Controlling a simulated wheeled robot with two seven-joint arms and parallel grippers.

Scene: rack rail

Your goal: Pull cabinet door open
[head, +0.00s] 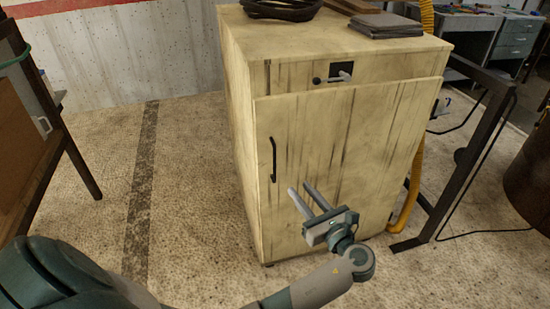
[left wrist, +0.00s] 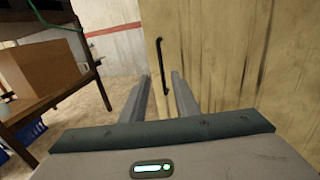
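The cabinet (head: 240,110) is a worn, cream-yellow box standing on the floor. Its door (head: 345,170) fills most of the front and looks shut or nearly shut. A dark vertical bar handle (head: 274,160) sits near the door's left edge; it also shows in the left wrist view (left wrist: 163,65). My left gripper (head: 300,194) is in front of the door, lower and to the right of the handle. Its two fingers are apart with nothing between them, and the handle lies beyond the fingertips in the left wrist view. My right gripper is not in view.
A small latch (head: 333,78) sits above the door. A dark coil (head: 282,9) and flat grey sheets (head: 386,25) lie on the cabinet top. A black metal frame (head: 470,155) and yellow hose stand at right. A wooden rack (head: 30,150) is at left. Floor left of the cabinet is clear.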

